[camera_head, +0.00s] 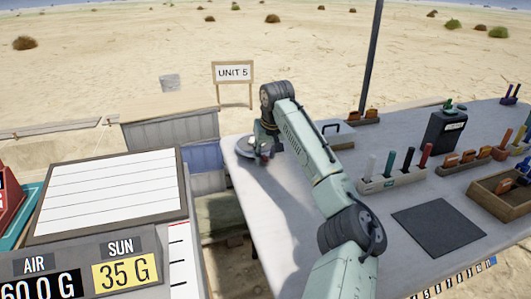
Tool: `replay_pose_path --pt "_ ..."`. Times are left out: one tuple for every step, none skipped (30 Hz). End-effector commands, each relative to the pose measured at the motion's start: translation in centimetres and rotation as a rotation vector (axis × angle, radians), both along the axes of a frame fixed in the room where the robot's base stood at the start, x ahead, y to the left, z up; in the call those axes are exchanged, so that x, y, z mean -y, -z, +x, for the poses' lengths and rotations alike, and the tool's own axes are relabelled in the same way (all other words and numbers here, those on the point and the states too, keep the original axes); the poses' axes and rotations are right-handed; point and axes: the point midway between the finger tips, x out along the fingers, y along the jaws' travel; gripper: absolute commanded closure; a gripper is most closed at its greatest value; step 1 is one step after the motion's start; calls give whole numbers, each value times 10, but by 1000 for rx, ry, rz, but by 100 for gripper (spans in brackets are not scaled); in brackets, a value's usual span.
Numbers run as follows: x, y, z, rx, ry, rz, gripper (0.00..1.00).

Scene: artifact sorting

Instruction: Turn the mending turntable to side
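A round grey disc, which looks like the mending turntable (244,149), sits at the far left corner of the grey table. My arm reaches over the table from the lower right, and its wrist is bent downward above the disc. My gripper (264,154) is low at the disc's right side, small and partly hidden by my arm. Whether it touches the disc, and whether its fingers are open or shut, I cannot tell. Some small dark and reddish detail shows by the gripper, too small to make out.
On the table (295,235) stand a rack of coloured tubes (391,180), a dark box (445,128), a black mat (438,226) and a wooden tray (503,197). A white lined board (110,195) is at left. A "UNIT 5" sign (233,73) stands behind.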

Motion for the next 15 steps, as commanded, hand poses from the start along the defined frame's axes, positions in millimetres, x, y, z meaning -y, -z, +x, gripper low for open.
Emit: replay_pose_path --pt "0 1 1 0 0 0 68" --pt "0 2 1 0 0 0 68" --pt "0 2 1 0 0 0 68" --pt "0 2 1 0 0 0 68" --pt "0 2 1 0 0 0 68" --pt "0 2 1 0 0 0 68" --pt "0 2 1 0 0 0 68" --pt "0 2 1 0 0 0 68" --pt "0 2 1 0 0 0 70" --pt "0 2 1 0 1 0 72" --pt "0 2 1 0 1 0 74" --pt "0 2 1 0 1 0 77" --pt "0 2 1 0 1 0 79" --pt "0 2 1 0 1 0 81" --pt "0 1 1 0 1 0 84"
